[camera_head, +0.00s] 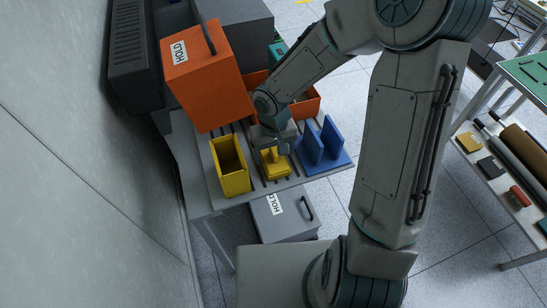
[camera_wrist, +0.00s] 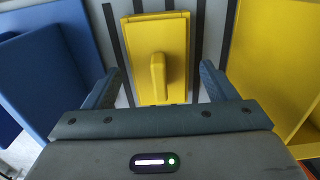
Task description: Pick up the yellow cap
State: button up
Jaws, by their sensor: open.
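The yellow cap (camera_head: 275,170) is a flat yellow plate with a raised grip bar, lying on the grey table between the yellow bin and the blue stand. In the wrist view the cap (camera_wrist: 175,30) is centred ahead, with its bar (camera_wrist: 158,75) between my two fingers. My gripper (camera_wrist: 160,78) is open, one finger on each side of the bar, with gaps visible on both sides. In the head view my gripper (camera_head: 272,148) is above the cap and hides part of it. The exact height over the cap cannot be told.
An open yellow bin (camera_head: 230,168) stands close on the left, and a blue stand with upright plates (camera_head: 322,148) close on the right. An orange box (camera_head: 205,75) marked HOLD stands behind the bin. A grey case (camera_head: 283,220) sits below the table's front edge.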

aim_at(274, 150)
jog(key=shift+f, duration=0.15)
jog(key=c, duration=0.9)
notch_tip(274, 150, up, 10)
jog(key=shift+r+p, duration=0.1)
jog(key=shift+p, duration=0.7)
